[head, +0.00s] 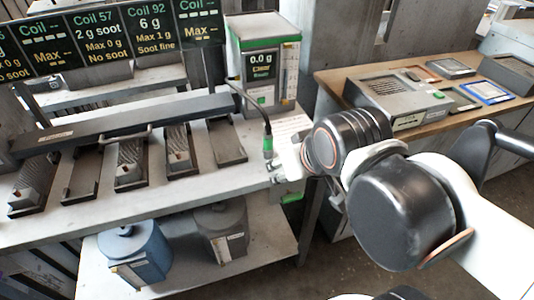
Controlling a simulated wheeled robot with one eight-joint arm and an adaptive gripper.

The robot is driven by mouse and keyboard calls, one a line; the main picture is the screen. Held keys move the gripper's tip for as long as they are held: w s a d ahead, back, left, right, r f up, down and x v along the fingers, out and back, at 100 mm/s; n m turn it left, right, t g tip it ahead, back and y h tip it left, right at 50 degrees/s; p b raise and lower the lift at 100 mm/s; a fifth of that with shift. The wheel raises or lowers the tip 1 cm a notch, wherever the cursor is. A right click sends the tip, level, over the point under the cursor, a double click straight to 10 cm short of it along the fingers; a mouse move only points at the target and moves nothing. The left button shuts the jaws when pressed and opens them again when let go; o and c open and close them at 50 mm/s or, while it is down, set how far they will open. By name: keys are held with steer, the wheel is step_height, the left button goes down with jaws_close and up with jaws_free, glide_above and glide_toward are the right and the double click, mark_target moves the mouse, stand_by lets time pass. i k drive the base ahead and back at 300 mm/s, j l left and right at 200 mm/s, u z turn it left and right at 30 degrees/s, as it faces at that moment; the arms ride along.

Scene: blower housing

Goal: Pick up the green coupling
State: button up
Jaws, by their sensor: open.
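A small green coupling (268,146) is at the lower end of a black hose, near the right end of the grey bench. The hose curves down to it from beside the balance unit. My gripper (276,172) is just below and right of the coupling, at the bench's right edge. It is open. My wrist and arm come in from the right and hide part of the gripper. I cannot tell whether a fingertip touches the coupling. A second small green piece (291,198) shows below the gripper; what it belongs to is unclear.
A balance unit (262,65) reading 0.0 g stands behind the coupling. Several dark trays, some with coils, line the bench (235,178). A blue canister (137,255) and a grey one (222,232) stand on the lower shelf. A wooden table (340,82) is at right.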

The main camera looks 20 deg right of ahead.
mark_target(268, 138)
steer(key=k+j+u, duration=0.2)
steer(key=k, duration=0.35)
steer(key=k+j+u, duration=0.2)
steer(key=k, duration=0.35)
steer(key=i+l, duration=0.1)
steer(key=l+u, duration=0.05)
